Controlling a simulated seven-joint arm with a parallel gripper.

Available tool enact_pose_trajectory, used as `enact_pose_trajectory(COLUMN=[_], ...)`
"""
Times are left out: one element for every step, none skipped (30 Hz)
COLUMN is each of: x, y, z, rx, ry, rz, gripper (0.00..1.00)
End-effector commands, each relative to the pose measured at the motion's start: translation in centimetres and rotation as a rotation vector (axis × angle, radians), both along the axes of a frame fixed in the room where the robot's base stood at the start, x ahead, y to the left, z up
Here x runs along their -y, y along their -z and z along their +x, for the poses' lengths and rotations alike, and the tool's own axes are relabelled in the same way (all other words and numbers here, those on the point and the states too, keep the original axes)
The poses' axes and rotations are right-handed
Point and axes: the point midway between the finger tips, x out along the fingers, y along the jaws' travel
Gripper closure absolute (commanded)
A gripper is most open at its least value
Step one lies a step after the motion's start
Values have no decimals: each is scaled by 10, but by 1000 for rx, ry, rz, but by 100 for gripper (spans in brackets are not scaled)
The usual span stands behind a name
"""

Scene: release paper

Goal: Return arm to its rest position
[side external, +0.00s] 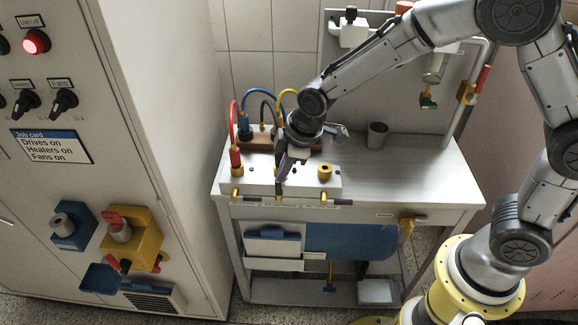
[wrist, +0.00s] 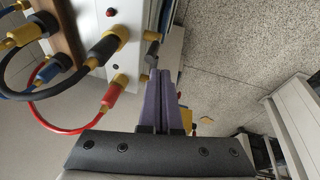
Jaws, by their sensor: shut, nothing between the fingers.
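My gripper (side external: 281,172) is over the front of the white connector panel (side external: 262,186) on the workbench, pointing down. In the wrist view its two purple fingers (wrist: 172,100) lie side by side, shut, with nothing between them. The fingers are close to the panel's front edge; I cannot tell whether they touch it. My arm reaches in from the right side of the side view, bent over the bench.
Red, blue, black and yellow cables (side external: 262,95) loop beside my wrist at the panel. A control cabinet (side external: 170,130) stands at left. A pipe with a yellow valve (side external: 467,94) rises at right.

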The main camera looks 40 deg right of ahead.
Motion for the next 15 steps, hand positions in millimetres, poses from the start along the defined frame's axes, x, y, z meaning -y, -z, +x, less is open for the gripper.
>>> enact_pose_trajectory(x=[3, 4, 6, 6, 7, 9, 12, 13, 17, 20, 24, 32, 39, 47, 57], y=[-5, -7, -10, -11, -12, -13, -15, -21, -30, -40, -52, -72, -87, -103, -123], z=[-4, -5, -7, -9, -10, -10, -10, -8, -6, -3, -1, -1, -3, -8, -17], rx=[1, 1, 1, 1, 1, 1, 6, 16, 37, 57, 83, 120, 148, 174, 204], ry=[1, 1, 1, 1, 1, 4, 10, 14, 23, 32, 42, 59, 74, 90, 120], rz=[0, 0, 0, 0, 0, 0, 2, 5, 12, 17, 24, 34, 40, 47, 56], gripper=[100, 100, 100, 100, 100, 100, 100, 100, 100, 100, 100, 100, 100, 100, 100])
